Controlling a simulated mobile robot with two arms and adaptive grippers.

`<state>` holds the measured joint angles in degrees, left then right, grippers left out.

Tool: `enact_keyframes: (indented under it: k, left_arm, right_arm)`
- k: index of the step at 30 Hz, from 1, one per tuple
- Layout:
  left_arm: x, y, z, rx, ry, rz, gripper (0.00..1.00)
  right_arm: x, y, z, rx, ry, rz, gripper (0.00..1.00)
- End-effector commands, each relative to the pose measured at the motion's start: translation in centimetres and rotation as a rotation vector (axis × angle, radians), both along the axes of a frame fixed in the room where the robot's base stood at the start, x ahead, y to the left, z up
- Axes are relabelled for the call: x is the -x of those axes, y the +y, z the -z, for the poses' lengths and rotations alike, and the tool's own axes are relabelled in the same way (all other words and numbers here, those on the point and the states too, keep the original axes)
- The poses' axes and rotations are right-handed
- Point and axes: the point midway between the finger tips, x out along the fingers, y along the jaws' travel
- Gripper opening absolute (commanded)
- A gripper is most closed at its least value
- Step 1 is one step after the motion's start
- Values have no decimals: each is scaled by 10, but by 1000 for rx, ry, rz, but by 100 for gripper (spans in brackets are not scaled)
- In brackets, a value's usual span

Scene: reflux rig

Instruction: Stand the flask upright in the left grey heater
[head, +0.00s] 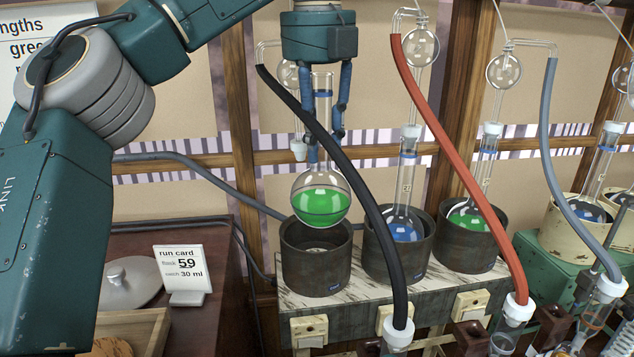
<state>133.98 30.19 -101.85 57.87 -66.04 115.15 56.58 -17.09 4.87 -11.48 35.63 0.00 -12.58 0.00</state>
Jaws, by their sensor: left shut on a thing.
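My left gripper (325,130) comes down from above and is shut on the neck of a round-bottomed glass flask (320,197) holding green liquid. The flask hangs upright. In the picture its bulb is just above the open top of the left grey heater (316,268), whose inside shows empty below it. A black hose (340,160) passes in front of the gripper and the flask's neck. My right gripper is not in view.
A middle grey heater (381,262) holds a blue-liquid flask and a right one (488,253) holds a green-liquid flask. A red hose (440,130) and a grey hose (555,160) hang ahead. A run card (180,270) stands on the left table.

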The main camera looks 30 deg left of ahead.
Motion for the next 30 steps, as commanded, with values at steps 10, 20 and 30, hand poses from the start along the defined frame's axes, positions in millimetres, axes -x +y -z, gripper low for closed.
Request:
enact_keyframes:
  k: [10, 20, 30]
  left_arm:
    - [-27, 20, 8, 0, 2, 3, 0]
    - [-26, 20, 53, 1, 3, 2, 0]
    - [-26, 20, 84, 0, -1, 0, 0]
  right_arm:
    - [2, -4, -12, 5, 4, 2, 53]
    - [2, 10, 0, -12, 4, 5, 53]
    - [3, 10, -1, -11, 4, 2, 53]
